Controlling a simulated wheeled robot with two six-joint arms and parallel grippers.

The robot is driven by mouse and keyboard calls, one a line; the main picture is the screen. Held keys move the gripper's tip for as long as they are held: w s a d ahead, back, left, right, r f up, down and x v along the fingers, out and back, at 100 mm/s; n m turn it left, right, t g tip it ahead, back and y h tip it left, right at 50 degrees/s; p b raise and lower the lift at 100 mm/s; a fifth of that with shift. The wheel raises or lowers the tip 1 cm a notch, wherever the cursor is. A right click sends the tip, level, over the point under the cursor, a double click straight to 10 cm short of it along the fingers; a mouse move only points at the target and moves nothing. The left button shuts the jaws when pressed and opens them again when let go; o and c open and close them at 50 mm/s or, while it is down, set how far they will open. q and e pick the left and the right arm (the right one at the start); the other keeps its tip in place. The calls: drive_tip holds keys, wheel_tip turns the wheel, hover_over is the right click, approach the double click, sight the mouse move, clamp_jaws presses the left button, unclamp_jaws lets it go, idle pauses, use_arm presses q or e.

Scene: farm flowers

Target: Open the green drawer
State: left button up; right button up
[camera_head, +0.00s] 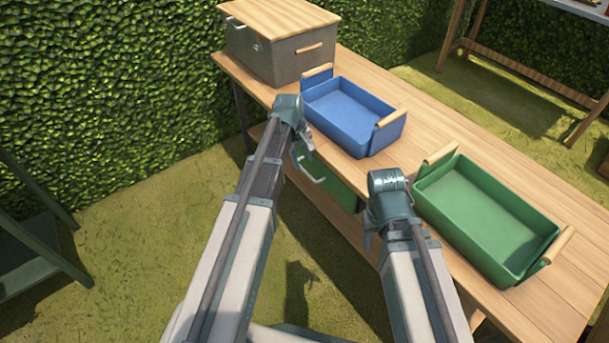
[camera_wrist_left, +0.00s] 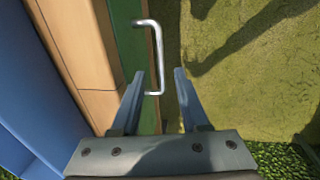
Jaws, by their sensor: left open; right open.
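The green drawer (camera_head: 331,188) sits under the wooden table top, partly hidden behind my arms in the head view. Its pale bar handle (camera_head: 308,169) is on its front face. In the left wrist view the green drawer front (camera_wrist_left: 128,50) is seen edge-on and the handle (camera_wrist_left: 156,60) stands out from it. My left gripper (camera_head: 304,148) is open beside the handle. In the left wrist view its fingers (camera_wrist_left: 159,76) are apart, with the handle's near end between them. My right gripper (camera_head: 368,236) is at the table's front edge, mostly hidden by its own wrist.
A blue tray (camera_head: 352,140) and a green tray (camera_head: 480,262) with wooden handles stand on the wooden table (camera_head: 412,150). A grey box (camera_head: 286,64) with a wooden lid stands at the table's far end. The grass in front of the drawer is clear.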

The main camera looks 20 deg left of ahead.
sight(306, 171)
use_arm(q)
drive_tip(key=f+b, duration=0.2)
drive_tip(key=f, duration=0.1)
drive_tip(key=f+b, duration=0.1)
drive_tip(key=shift+w+d+f+b, duration=0.25)
drive_tip(key=shift+w+f+b, duration=0.05)
drive_tip(key=shift+w, duration=0.05)
clamp_jaws()
idle(1.2)
